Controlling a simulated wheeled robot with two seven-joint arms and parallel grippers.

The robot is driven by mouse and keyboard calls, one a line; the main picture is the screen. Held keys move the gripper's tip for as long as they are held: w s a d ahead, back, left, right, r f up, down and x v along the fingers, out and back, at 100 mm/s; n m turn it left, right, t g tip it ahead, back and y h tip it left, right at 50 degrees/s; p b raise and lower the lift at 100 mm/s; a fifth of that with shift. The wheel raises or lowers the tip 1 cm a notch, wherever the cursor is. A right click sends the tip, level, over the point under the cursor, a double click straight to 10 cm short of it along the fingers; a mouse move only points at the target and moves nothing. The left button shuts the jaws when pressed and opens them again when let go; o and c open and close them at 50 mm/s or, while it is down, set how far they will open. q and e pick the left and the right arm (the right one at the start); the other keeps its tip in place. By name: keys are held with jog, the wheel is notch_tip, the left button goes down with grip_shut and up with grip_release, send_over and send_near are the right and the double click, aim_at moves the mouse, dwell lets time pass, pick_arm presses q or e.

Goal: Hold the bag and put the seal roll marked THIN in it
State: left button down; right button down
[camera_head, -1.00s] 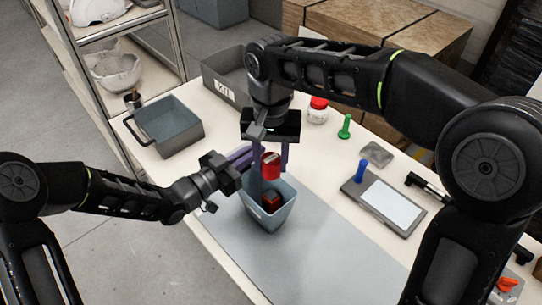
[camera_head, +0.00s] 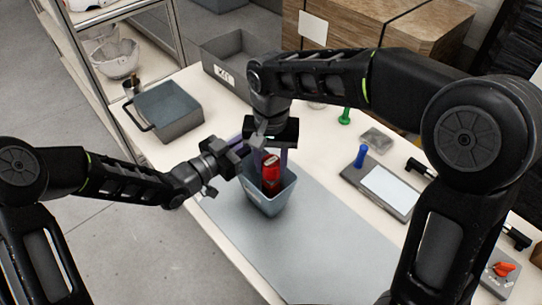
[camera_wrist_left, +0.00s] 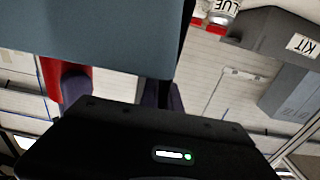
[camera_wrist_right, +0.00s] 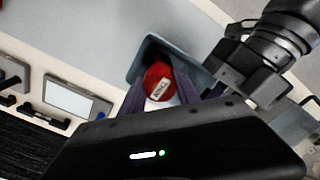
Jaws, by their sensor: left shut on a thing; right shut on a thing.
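The bag (camera_head: 268,204) is a blue-grey, open-topped holder standing upright on the grey mat. My left gripper (camera_head: 244,152) is shut on its rim at the far left side; the bag's wall (camera_wrist_left: 100,35) fills the top of the left wrist view. My right gripper (camera_head: 272,158) points down over the bag's mouth, shut on the red seal roll (camera_head: 271,168). In the right wrist view the roll (camera_wrist_right: 158,82) sits between the fingers, and its white label reads THIN. The roll's lower part is within the bag's opening. A darker red patch shows below it inside the bag; I cannot tell what it is.
A grey bin (camera_head: 168,112) stands at the left, and a grey KIT box (camera_head: 228,64) behind. To the right are a green peg (camera_head: 345,116), a blue peg (camera_head: 361,156), a tablet-like panel (camera_head: 388,190) and a clear block (camera_head: 376,138). The mat's front is clear.

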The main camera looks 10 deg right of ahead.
aim_at(271, 174)
jog(key=shift+f, duration=2.1)
jog(key=c, duration=0.8)
grip_release()
notch_tip(271, 174, up, 12)
jog(key=shift+r, duration=0.1)
pick_arm(q)
jog(key=c, duration=1.5)
grip_release()
